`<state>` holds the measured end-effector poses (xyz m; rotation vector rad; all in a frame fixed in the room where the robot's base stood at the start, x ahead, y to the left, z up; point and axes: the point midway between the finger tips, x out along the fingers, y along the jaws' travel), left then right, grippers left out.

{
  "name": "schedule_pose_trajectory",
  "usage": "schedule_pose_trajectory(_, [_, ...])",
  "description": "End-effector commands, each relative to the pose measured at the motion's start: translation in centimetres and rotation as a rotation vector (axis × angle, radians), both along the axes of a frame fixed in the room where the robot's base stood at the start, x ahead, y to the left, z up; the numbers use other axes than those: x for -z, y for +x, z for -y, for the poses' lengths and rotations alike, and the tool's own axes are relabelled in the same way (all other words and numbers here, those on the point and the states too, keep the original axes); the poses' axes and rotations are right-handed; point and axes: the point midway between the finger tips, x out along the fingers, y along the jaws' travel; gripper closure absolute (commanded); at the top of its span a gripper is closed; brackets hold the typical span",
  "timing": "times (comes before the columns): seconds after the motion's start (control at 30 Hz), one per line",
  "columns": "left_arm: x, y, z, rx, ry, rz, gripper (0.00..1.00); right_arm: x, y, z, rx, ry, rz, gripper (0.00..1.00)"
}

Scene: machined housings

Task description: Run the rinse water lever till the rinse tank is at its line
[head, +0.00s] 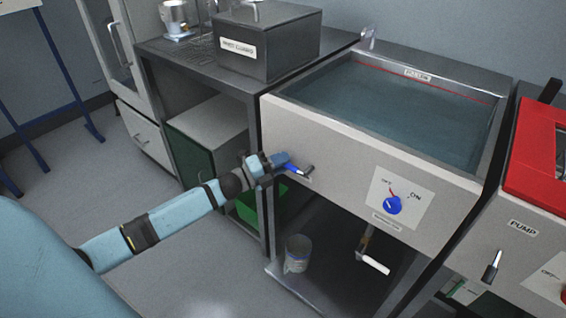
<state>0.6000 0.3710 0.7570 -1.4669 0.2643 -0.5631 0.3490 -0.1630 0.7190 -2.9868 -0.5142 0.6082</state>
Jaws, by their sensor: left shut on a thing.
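The rinse tank (360,140) is an open sink with a pale front panel, and it holds blue-grey water (400,112). A red line (420,80) runs along its back inner wall, below a small label. The water surface is a little below or near this line; I cannot tell the exact gap. The lever (308,171) sticks out of the upper left of the front panel. My left gripper (291,167) is at the lever and shut on its blue handle; the fingers partly hide it. My right gripper is not in view.
A blue knob (392,205) sits on the front panel. Below are a white-handled valve (374,264) and a can (297,253) on a low shelf. A grey box (265,42) stands on the left bench. A red-topped pump unit (540,150) adjoins at right.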

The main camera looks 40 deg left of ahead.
Motion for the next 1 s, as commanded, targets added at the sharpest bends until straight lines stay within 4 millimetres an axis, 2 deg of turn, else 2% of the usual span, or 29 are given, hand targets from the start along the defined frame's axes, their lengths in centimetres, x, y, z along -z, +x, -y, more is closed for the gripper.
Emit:
schedule_pose_trajectory(0.13, [0.3,0.0,0.0,0.001,-0.040,-0.004,1.00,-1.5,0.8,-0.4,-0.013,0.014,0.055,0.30])
schedule_pose_trajectory(0.33, [0.3,0.0,0.0,0.001,-0.041,-0.005,1.00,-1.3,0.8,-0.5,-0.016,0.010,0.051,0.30])
schedule_pose_trajectory(0.37, [0.3,-0.1,0.0,0.001,-0.041,-0.005,0.79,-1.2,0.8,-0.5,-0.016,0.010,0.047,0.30])
schedule_pose_trajectory(0.47, [0.3,0.0,0.0,0.001,-0.039,-0.005,0.56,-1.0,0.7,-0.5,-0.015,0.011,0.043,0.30])
schedule_pose_trajectory(0.77, [0.3,-0.2,-0.1,0.000,-0.038,-0.004,0.56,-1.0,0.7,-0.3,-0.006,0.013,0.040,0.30])
schedule_pose_trajectory(0.87, [0.5,-0.8,-0.5,-0.001,-0.037,-0.006,0.56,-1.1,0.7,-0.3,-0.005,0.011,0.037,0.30])
schedule_pose_trajectory(1.0, [0.9,-2.8,-1.6,-0.001,-0.037,-0.008,0.56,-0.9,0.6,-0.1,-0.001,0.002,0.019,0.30])
